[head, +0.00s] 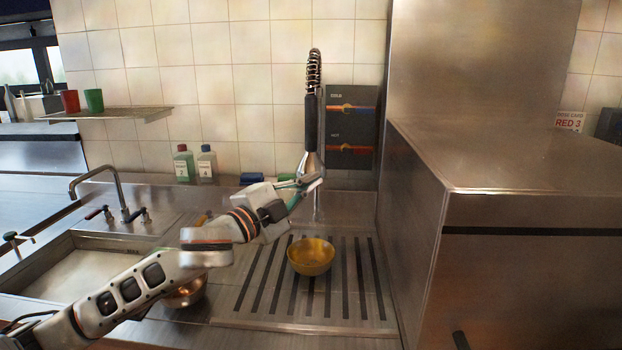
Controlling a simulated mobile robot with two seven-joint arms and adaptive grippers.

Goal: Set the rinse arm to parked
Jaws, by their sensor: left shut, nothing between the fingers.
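The rinse arm (312,120) stands upright at the back of the counter, with a coiled spring at its top, a black grip and a metal spray head (311,166) at its lower end. My left gripper (312,183) is shut and empty, at the lower end of the spray head in the picture. I cannot tell whether it touches the head. Behind the rinse arm is a dark panel (351,110) labelled cold and hot, with a coloured scale for each. My right gripper is not in view.
A yellow bowl (311,257) sits on the slotted drainboard (376,318). A copper bowl (186,293) is partly behind my left arm. A large steel housing (520,170) blocks the right side. A sink with a tap (121,190) is at left; two bottles (184,164) stand by the wall.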

